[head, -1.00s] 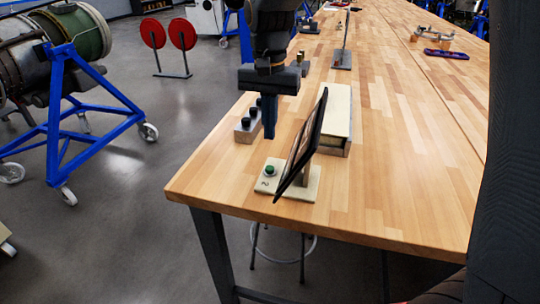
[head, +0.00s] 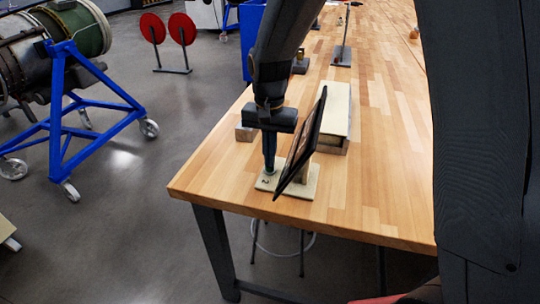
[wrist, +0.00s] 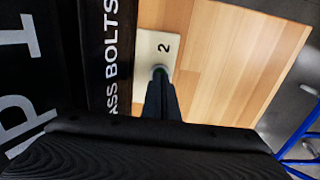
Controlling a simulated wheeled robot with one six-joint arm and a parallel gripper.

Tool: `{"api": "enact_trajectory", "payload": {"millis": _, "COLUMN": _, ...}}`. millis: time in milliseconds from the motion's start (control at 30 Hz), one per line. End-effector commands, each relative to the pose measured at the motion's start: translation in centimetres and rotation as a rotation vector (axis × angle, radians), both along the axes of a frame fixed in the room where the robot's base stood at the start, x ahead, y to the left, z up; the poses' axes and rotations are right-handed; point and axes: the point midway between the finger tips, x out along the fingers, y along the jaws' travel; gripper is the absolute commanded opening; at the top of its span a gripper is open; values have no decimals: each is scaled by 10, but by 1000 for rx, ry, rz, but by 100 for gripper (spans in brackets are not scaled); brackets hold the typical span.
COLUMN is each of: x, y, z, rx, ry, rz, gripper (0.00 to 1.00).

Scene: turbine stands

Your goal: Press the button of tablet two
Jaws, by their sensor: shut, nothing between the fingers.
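Tablet two (head: 306,150) stands tilted on a pale wooden base (head: 307,186) near the table's front left corner. The base is marked "2" in the wrist view (wrist: 164,48). My gripper (head: 269,168) is shut and empty, pointing down with its fingertips over the green button. In the wrist view a bit of the green button (wrist: 158,71) shows just past the fingertips. The fingers hide most of the button. The tips look to be at or just touching it, but I cannot tell whether it is pressed down.
A pale box (head: 338,118) lies behind the tablet. A small block (head: 245,133) stands behind my gripper, partly hidden. Another tablet stand (head: 343,52) is farther back. The table's front edge (head: 300,218) is close to the base.

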Motion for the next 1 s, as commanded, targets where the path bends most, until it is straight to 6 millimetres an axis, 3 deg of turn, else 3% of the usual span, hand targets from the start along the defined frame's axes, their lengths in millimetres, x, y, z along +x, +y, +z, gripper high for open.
{"api": "enact_trajectory", "payload": {"millis": 200, "x": -1, "y": 0, "z": -20, "rx": -1, "ry": 4, "rz": 0, "gripper": 0}}
{"api": "enact_trajectory", "payload": {"millis": 567, "x": -3, "y": -1, "z": -23, "rx": -2, "ry": 8, "rz": 0, "gripper": 0}}
{"api": "enact_trajectory", "payload": {"millis": 767, "x": -4, "y": -1, "z": -7, "rx": -2, "ry": 6, "rz": -1, "gripper": 0}}
{"api": "enact_trajectory", "payload": {"millis": 1000, "x": -2, "y": -1, "z": 30, "rx": 3, "ry": -7, "rz": -2, "gripper": 0}}
